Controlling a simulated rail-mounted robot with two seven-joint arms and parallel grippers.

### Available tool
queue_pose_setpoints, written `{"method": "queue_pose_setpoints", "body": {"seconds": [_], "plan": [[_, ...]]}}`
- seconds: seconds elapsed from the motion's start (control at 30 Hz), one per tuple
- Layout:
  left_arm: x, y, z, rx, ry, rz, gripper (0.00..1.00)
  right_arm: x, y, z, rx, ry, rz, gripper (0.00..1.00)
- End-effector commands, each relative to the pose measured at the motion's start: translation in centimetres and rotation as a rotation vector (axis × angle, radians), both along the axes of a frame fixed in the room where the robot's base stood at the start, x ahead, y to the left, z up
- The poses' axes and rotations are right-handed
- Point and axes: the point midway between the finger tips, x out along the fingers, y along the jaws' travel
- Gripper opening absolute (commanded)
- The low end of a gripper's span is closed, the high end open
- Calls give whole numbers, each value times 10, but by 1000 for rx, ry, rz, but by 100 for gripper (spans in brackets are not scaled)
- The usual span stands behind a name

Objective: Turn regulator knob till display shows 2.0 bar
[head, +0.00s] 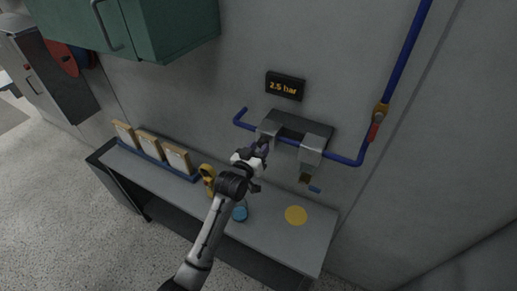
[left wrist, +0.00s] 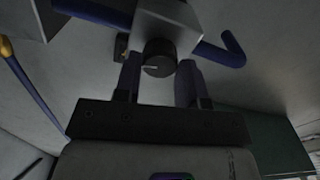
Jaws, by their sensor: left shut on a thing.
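The display (head: 285,86) on the wall reads 2.5 bar in orange. Below it, the regulator is a grey block (head: 270,128) on the blue pipe; it also shows in the left wrist view (left wrist: 172,22). The dark regulator knob (left wrist: 158,56) has a light pointer mark and sits between the fingers of my left gripper (left wrist: 160,80). In the head view my left gripper (head: 258,150) is raised to the regulator and hides the knob. It is shut on the knob. My right gripper is not in view.
A second grey block (head: 313,150) with an outlet hangs to the right on the blue pipe. A red-handled valve (head: 374,128) is farther right. The bench (head: 265,225) below holds a tray of boxes (head: 150,155), a yellow item (head: 208,178), a blue item (head: 240,213) and a yellow disc (head: 296,215).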

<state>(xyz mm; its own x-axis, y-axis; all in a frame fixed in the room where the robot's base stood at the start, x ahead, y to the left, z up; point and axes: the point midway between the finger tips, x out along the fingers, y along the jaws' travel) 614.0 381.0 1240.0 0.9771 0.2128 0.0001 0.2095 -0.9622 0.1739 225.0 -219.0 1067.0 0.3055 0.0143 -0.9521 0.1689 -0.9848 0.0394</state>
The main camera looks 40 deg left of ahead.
Motion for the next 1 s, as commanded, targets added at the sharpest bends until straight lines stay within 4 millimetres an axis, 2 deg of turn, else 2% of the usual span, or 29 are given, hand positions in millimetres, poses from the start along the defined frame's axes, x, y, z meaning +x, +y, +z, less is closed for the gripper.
{"method": "queue_pose_setpoints", "body": {"seconds": [0.13,0.33,0.67,0.7,0.93,1.0], "plan": [[0,0,2,-20,-3,0,14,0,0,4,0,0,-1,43],[0,0,3,-210,-42,0,14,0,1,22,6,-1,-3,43],[0,0,0,-258,-55,0,14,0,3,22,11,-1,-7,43],[0,0,0,-258,-55,0,38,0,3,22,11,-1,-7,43],[0,0,0,-256,-56,0,60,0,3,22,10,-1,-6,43],[0,0,0,-256,-56,0,63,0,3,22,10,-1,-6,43]]}}
